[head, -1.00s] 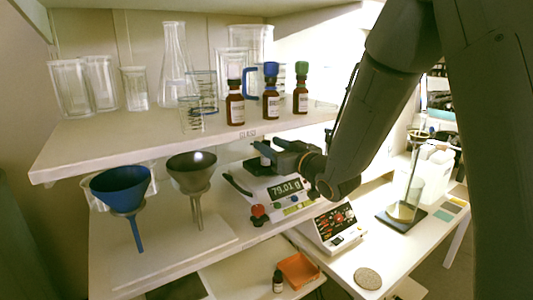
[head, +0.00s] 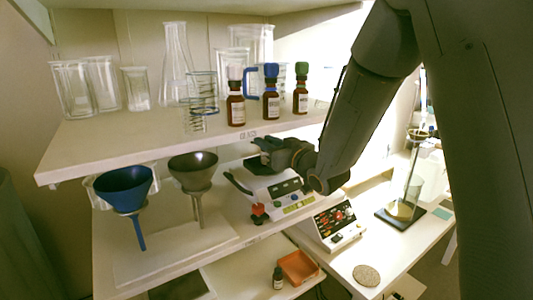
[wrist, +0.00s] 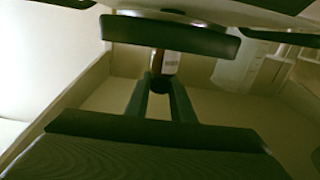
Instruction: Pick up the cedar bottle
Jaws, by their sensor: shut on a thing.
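My gripper (head: 268,149) is just below the front edge of the upper shelf, over the balance on the lower shelf. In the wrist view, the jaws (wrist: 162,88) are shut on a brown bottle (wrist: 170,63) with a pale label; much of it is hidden. Another small dark bottle (head: 277,281) stands low at the front. The label words are too small to read, so I cannot tell which bottle is cedar.
The upper shelf (head: 100,146) is close above my gripper. Clear glassware, including a flask (head: 176,75), stands on it. The balance (head: 278,192) is below my gripper. A blue funnel (head: 124,188) and a grey funnel (head: 194,172) stand left. An orange tray (head: 299,267) lies lower front.

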